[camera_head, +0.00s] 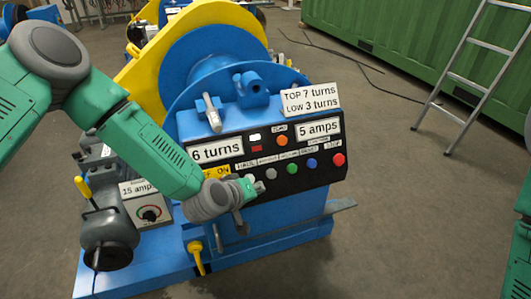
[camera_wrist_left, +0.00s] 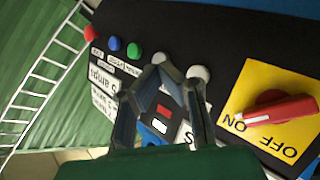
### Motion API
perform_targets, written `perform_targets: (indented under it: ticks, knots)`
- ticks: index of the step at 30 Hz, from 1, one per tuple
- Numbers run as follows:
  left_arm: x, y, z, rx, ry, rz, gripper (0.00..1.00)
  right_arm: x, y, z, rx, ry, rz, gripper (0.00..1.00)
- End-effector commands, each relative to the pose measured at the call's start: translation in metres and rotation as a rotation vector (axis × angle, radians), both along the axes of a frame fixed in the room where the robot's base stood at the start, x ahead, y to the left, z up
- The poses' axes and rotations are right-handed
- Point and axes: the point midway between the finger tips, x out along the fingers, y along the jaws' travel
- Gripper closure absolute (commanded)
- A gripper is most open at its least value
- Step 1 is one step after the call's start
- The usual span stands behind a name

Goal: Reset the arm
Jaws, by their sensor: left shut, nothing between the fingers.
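My left gripper (camera_head: 256,187) is in front of the lower part of the black control panel (camera_head: 325,178), by the button row. Its fingers are closed and empty. In the left wrist view the closed fingertips (camera_wrist_left: 160,75) lie between a grey button at the top and a whitish button (camera_wrist_left: 198,73); I cannot tell whether they touch the panel. Green (camera_head: 292,168), blue (camera_head: 312,163) and red (camera_head: 338,159) buttons run to the right. A red rotary switch (camera_wrist_left: 280,111) sits on a yellow ON/OFF plate, mostly hidden by my wrist in the head view. My right gripper is out of view.
The blue machine (camera_head: 285,222) carries a large blue and yellow wheel (camera_head: 200,50) and signs. A yellow-handled lever (camera_head: 195,250) stands below the panel. A dial box (camera_head: 150,212) is at left. A ladder (camera_head: 470,75) leans by a green container (camera_head: 400,35). Floor right is clear.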

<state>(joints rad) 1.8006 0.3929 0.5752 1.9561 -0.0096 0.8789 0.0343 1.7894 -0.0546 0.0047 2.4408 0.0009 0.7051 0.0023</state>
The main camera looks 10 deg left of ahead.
Motion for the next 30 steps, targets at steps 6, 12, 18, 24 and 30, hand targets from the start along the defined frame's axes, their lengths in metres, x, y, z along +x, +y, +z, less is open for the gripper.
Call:
perform_targets:
  ticks: [6,12,18,24,30]
  knots:
    - [-0.02,-0.004,-0.014,0.027,0.04,-0.039,1.0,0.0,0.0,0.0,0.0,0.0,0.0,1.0]
    - [-0.127,-0.001,-0.076,0.179,0.245,-0.225,1.0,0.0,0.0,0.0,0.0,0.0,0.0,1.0]
    - [-0.256,0.053,-0.114,0.393,0.513,-0.413,1.0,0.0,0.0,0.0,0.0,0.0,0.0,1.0]
    - [-0.331,0.108,-0.112,0.544,0.692,-0.504,1.0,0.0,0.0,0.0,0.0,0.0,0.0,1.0]
    - [-0.349,0.125,-0.107,0.586,0.741,-0.521,1.0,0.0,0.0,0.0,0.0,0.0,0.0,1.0]
